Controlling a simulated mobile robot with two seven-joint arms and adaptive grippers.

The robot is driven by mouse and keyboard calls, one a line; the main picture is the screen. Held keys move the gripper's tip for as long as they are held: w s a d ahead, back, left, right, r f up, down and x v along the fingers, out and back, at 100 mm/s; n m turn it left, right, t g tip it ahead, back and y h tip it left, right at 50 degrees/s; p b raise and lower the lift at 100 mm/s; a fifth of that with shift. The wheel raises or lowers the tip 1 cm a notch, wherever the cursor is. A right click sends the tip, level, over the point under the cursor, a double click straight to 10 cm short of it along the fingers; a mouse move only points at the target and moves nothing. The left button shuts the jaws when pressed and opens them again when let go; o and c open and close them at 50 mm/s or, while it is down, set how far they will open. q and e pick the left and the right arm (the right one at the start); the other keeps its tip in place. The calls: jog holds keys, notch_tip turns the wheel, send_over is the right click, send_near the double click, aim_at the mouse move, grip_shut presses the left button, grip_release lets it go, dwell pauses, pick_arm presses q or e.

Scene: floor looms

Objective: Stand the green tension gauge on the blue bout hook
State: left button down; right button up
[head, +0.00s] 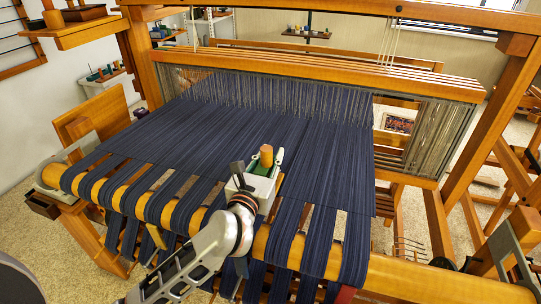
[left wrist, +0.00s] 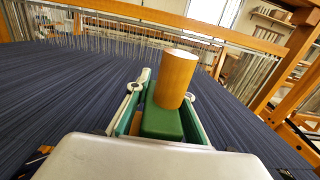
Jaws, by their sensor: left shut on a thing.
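My left gripper (head: 262,168) is shut on the green tension gauge (head: 260,171), above the dark blue warp near the loom's front beam. In the left wrist view the gauge shows as a green block (left wrist: 162,122) between the two fingers, with an upright wooden cylinder (left wrist: 176,78) on top. The palm hides its lower part. I cannot pick out the blue bout hook in either view. My right gripper is not in view.
The dark blue warp (head: 300,130) spreads from the heddles to the round wooden front beam (head: 400,280), where it divides into several bands. Wooden loom posts (head: 490,120) stand at the right. A wooden shelf (head: 75,28) with small items is at the upper left.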

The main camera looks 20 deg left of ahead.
pick_arm(q)
jog(key=shift+f, duration=0.25)
jog(key=c, duration=1.7)
grip_release()
jog(key=s, duration=1.2)
jog(key=shift+a, duration=0.25)
